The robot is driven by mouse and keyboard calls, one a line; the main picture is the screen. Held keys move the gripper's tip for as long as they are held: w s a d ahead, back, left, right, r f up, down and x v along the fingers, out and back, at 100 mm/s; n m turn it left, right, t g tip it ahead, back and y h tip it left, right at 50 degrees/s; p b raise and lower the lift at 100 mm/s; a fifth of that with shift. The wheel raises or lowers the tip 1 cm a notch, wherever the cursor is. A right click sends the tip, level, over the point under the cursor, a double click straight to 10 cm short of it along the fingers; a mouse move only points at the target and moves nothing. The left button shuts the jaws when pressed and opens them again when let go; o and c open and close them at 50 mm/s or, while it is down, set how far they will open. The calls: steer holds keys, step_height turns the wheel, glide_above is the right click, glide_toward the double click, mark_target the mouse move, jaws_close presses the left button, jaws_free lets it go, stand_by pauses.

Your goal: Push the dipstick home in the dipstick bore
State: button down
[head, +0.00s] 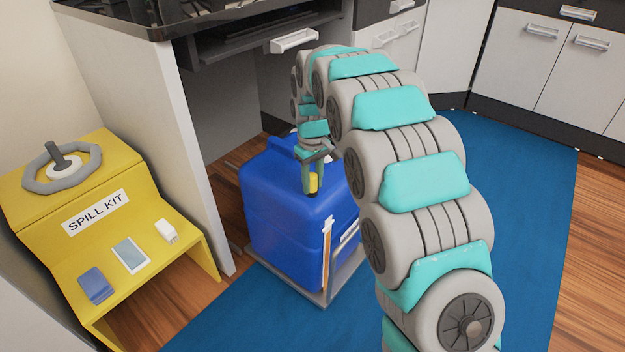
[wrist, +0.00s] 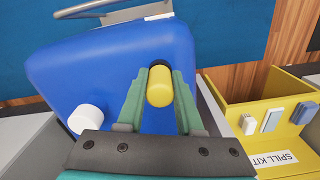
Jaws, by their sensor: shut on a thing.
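The dipstick shows as a yellow cylindrical grip (wrist: 160,90) in the wrist view, and as a small yellow patch (head: 313,183) in the head view. My gripper (wrist: 160,76) is shut on it, one green finger on each side. In the head view my gripper (head: 311,178) points down over the top of the blue tank (head: 290,240). A dark round spot shows just past the yellow grip at the tank's top, likely the dipstick bore (wrist: 160,65). The dipstick's rod is hidden, so I cannot tell how deep it sits.
A white cap (wrist: 86,120) stands on the tank top. The tank rests on a grey tray (head: 318,297) with an upright bar. A yellow spill kit stand (head: 120,225) holds a ring and small items at left. The counter (head: 140,12) overhangs behind. Blue mat lies around.

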steer(key=shift+f, duration=0.25)
steer(key=shift+c, duration=2.4)
jaws_free()
steer(key=shift+r, duration=0.15)
step_height(320, 180, up, 7)
steer(key=shift+f, duration=0.2)
steer(key=shift+r, duration=0.45)
